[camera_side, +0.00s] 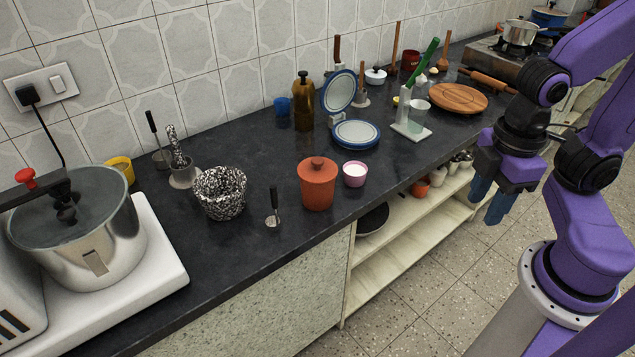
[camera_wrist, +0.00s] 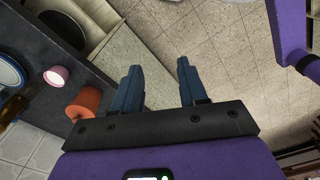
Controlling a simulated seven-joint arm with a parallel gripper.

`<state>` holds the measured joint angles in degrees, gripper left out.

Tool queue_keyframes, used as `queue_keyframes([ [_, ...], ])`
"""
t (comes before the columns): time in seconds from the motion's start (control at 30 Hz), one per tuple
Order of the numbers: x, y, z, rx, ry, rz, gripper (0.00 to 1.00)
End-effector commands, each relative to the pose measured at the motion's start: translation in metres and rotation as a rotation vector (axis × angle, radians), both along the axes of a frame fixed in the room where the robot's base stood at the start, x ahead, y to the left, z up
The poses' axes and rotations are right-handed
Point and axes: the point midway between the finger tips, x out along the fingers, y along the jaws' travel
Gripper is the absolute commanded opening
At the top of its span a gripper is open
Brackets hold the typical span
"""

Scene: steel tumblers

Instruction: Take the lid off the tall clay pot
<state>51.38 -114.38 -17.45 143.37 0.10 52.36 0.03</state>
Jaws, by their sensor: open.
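The tall clay pot (camera_side: 317,190) is orange-red and stands upright near the front edge of the dark counter. Its lid (camera_side: 317,167), with a small round knob on top, sits on the pot. In the wrist view the pot (camera_wrist: 84,104) shows at left, partly beside a finger. My gripper (camera_side: 488,206) hangs in front of the counter, well to the right of the pot, with its blue fingers pointing down. In the wrist view my gripper (camera_wrist: 158,75) has its fingers apart, with nothing between them but the floor and cabinet side beyond.
A pink cup (camera_side: 355,174) stands just right of the pot, and a small black-handled utensil (camera_side: 273,211) to its left. A speckled bowl (camera_side: 221,193) is farther left. A blue-rimmed plate (camera_side: 356,134) and brown bottle (camera_side: 303,106) are behind. An open shelf (camera_side: 385,262) is below the counter.

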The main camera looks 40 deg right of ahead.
Motion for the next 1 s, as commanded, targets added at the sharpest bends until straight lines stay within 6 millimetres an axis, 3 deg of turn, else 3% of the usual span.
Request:
queue_keyframes([
  [0.73, 0.002, 0.001, 0.001, 0.000, 0.000, -0.012, 0.45],
  [0.87, 0.017, 0.011, 0.006, 0.000, 0.003, -0.107, 0.45],
  [1.0, 0.052, 0.031, 0.016, -0.001, 0.008, -0.337, 0.45],
])
